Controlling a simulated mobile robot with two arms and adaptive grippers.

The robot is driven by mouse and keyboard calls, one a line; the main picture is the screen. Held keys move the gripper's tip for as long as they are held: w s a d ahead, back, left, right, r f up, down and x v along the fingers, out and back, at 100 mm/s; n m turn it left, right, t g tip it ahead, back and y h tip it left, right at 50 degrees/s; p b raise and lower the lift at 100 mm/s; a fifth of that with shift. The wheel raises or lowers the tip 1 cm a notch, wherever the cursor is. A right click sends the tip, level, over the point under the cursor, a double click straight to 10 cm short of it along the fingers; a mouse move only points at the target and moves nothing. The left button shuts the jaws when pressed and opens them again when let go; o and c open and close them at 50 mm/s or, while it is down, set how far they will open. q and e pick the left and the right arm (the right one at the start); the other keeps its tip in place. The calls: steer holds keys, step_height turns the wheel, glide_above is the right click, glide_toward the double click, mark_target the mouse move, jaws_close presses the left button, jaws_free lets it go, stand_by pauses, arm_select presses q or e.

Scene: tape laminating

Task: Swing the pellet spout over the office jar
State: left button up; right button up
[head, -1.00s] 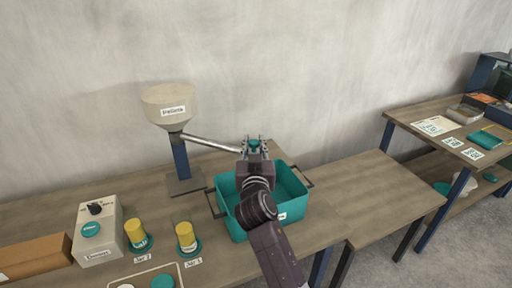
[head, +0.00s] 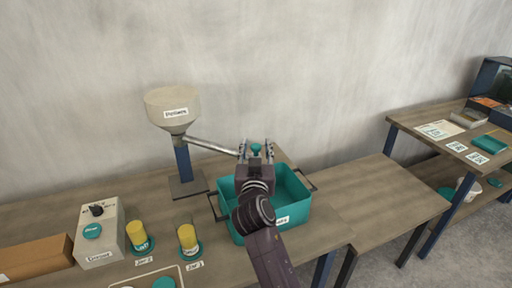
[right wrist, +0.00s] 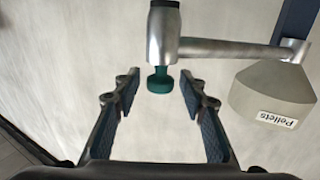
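The pellet spout (head: 212,146) is a grey metal tube. It reaches right from the cream pellet hopper (head: 172,107) and ends near a teal knob (head: 256,148). In the right wrist view the spout (right wrist: 230,48) meets a metal end piece with the teal knob (right wrist: 160,82) on it. My right gripper (head: 256,150) is open. In the right wrist view its fingers (right wrist: 160,90) stand on both sides of the knob with gaps. Two jars with yellow contents, Jar 2 (head: 137,234) and Jar 1 (head: 187,237), stand on the bench. I cannot read which is the office jar. My left gripper is not in view.
A teal tub (head: 294,192) with dark handles stands under my right arm. A cream box with a dial (head: 101,240) and a brown box (head: 35,260) are at the left. The bench between the hopper stand and the jars is clear.

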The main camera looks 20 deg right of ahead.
step_height(320, 180, up, 10)
stand_by(0.5)
steer(key=shift+c, duration=0.6)
